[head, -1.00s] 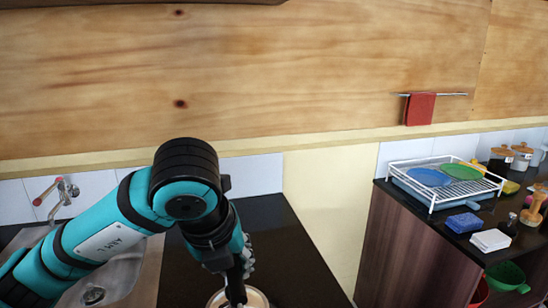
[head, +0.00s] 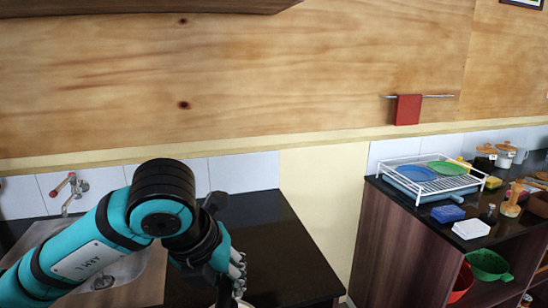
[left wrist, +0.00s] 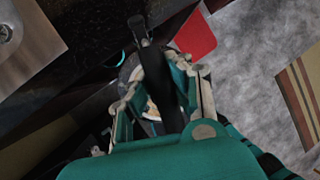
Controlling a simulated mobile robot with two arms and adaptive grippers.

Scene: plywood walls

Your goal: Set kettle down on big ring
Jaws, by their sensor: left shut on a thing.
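My left gripper (head: 238,283) is at the bottom of the head view, beside the dark counter. In the left wrist view its fingers (left wrist: 165,95) are closed around a black handle, which I take to be the kettle's (left wrist: 158,78). Part of a pale round body shows behind the fingers, mostly hidden. In the head view only a small pale sliver of it shows at the bottom edge, under the gripper. No big ring can be made out in either view. My right gripper is not in view.
A sink (head: 112,275) with a tap (head: 72,190) is at left. The black counter (head: 262,235) looks bare beside the arm. At right, a shelf unit carries a white dish rack (head: 425,178), a blue sponge (head: 447,213) and a white block (head: 471,229). A red cloth (head: 407,109) hangs on the wall.

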